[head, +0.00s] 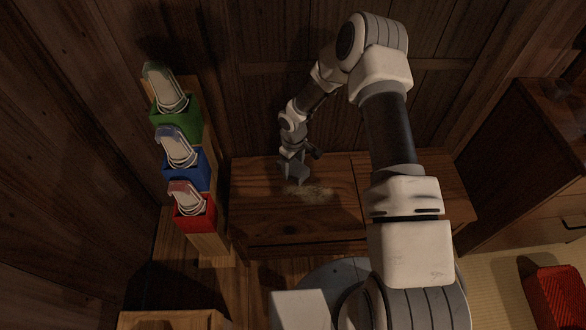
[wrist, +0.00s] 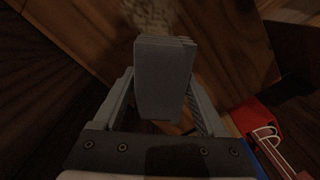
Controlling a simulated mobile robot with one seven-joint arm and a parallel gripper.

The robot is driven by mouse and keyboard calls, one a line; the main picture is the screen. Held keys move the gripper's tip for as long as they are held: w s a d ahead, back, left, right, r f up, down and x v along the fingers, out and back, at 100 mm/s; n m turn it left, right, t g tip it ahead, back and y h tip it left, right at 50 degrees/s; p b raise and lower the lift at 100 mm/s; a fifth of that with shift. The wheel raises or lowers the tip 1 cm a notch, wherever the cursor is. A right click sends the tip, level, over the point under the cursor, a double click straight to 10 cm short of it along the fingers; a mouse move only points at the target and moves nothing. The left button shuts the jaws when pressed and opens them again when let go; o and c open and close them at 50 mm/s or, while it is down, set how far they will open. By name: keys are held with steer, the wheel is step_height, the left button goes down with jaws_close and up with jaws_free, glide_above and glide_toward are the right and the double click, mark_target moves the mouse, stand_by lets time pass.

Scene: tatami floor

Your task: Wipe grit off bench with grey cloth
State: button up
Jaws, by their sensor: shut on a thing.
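My gripper (head: 295,158) is shut on the grey cloth (wrist: 163,78), which looks like a folded block between the two fingers in the wrist view. In the head view the cloth (head: 297,174) hangs below the fingers, low over the left half of the wooden bench (head: 255,220). I cannot tell whether it touches the top. A pale patch of grit (head: 309,193) lies on the bench just right of and in front of the cloth. The grit (wrist: 155,14) also shows at the top of the wrist view, beyond the cloth, which may hide part of it.
A wooden stand at the bench's left holds a green bin (head: 180,124), a blue bin (head: 186,168) and a red bin (head: 196,217), each with a pale object. A wooden cabinet (head: 530,160) stands right. A red basket (head: 556,296) sits on the tatami. A wooden wall closes the back.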

steer(key=b, duration=0.3)
glide_above(301, 192)
steer(key=w+a, duration=0.3)
steer(key=shift+s+d+f, duration=0.1)
steer(key=shift+f, duration=1.5)
steer(key=shift+s+d+f, duration=0.1)
steer(key=shift+f, duration=1.45)
steer(key=shift+f+b, duration=1)
steer(key=shift+b, duration=0.1)
steer(key=shift+s, duration=0.1)
steer(key=shift+s+r, duration=0.15)
steer(key=shift+s, duration=0.45)
steer(key=shift+s+p, duration=0.45)
steer(key=shift+s, duration=0.8)
steer(key=shift+s+f, duration=0.2)
steer(key=shift+s, duration=1.95)
steer(key=shift+d+r, duration=0.1)
steer(key=shift+d, duration=1.15)
steer(key=shift+w+f+b, duration=0.2)
steer(key=shift+w+b, duration=0.5)
steer(key=shift+w, duration=2.05)
steer(key=shift+w+r+b, duration=0.15)
steer(key=shift+w+b, duration=0.25)
steer(key=shift+w, duration=1)
